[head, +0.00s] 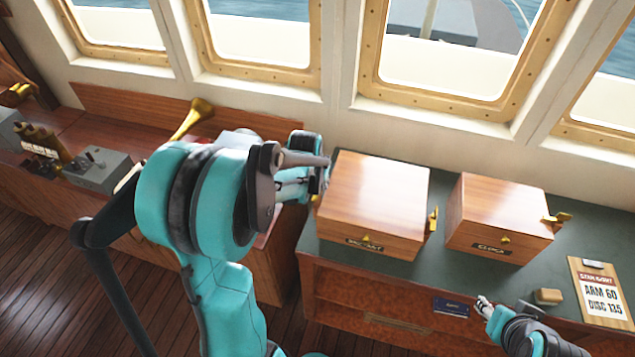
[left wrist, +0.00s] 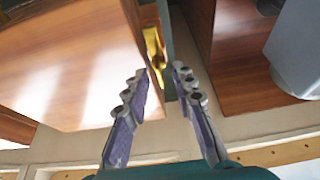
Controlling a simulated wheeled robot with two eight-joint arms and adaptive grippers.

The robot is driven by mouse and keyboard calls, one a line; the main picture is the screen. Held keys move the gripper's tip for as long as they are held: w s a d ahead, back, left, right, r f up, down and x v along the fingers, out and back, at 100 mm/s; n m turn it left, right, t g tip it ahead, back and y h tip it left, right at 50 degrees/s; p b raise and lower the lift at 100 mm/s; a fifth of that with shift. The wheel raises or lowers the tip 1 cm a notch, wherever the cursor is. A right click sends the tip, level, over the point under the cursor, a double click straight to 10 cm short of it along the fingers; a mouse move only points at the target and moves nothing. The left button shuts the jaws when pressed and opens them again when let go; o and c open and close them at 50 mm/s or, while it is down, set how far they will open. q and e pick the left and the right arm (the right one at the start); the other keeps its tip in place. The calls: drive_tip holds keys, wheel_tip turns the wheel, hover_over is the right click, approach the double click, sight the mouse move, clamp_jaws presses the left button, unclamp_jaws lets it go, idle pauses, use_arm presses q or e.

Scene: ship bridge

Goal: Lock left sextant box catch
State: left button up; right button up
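The sextant box (head: 372,195), a wooden box with a dark label and small brass knob on its front, stands on the green counter. In the left wrist view the box (left wrist: 65,65) fills the left side, with a brass catch (left wrist: 155,50) on its side face. In the head view that left-side catch is hidden; another brass catch (head: 433,219) shows on the right side. My left gripper (head: 322,172) is at the box's left side. Its fingers (left wrist: 159,72) are apart, with the catch just beyond the tips and nothing held. My right gripper (head: 485,304) is low over the counter front; its opening is unclear.
A smaller wooden box (head: 500,220) with a brass catch stands to the right. A clipboard (head: 600,292), a small tan block (head: 548,296) and a dark blue booklet (head: 451,307) lie near the counter front. A brass horn (head: 194,118) is at left, behind my arm.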

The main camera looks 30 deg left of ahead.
use_arm(q)
clamp_jaws()
drive_tip(key=shift+n, duration=0.3)
drive_tip(key=n+y+b, duration=0.1)
drive_tip(key=n, duration=0.1)
drive_tip(key=shift+w+d+n, duration=0.1)
drive_tip(key=shift+n, duration=0.2)
drive_tip(key=n+g+y+b, duration=0.1)
drive_tip(key=n, duration=0.3)
drive_tip(key=shift+d, duration=0.1)
drive_tip(key=n+g, duration=0.1)
drive_tip(key=n, duration=0.2)
drive_tip(key=n+g+y, duration=0.1)
drive_tip(key=n, duration=0.1)
drive_tip(key=shift+w+n+b, duration=0.2)
drive_tip(key=shift+n+b, duration=0.2)
drive_tip(key=n+g, duration=0.2)
drive_tip(key=n, duration=0.2)
drive_tip(key=shift+w+n, duration=0.1)
drive_tip(key=shift+n, duration=0.6)
